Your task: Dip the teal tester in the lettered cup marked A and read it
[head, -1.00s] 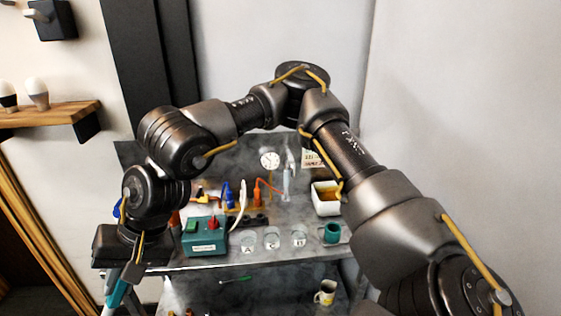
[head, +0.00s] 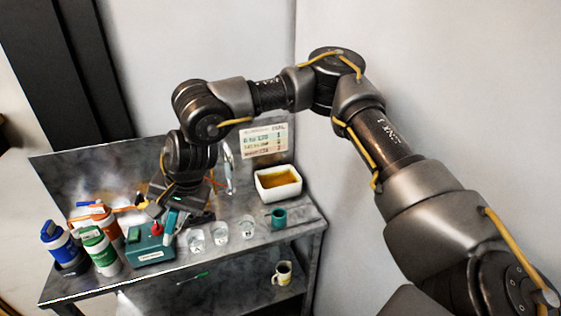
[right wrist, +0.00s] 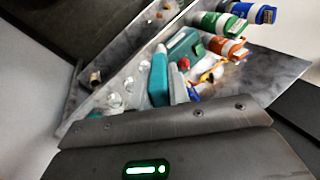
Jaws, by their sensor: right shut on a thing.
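My right gripper (head: 174,209) is shut on the teal tester (head: 170,226) and holds it tilted, tip down, in front of the teal box. The tester also shows in the right wrist view (right wrist: 158,78). The row of clear cups stands just right of it. The leftmost is cup A (head: 195,239), its letter legible only in the earlier frame. Then come cup C (head: 221,234) and cup B (head: 247,229). The tester is apart from cup A in the head view. Its display cannot be read. My left gripper is out of view.
A teal box (head: 151,251) with a red knob stands left of the cups. Blue (head: 60,246), green (head: 100,250) and orange bottles crowd the bench's left end. A teal mug (head: 279,217) and white basin (head: 279,184) are at right. A yellow-patterned mug (head: 282,273) is on the lower shelf.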

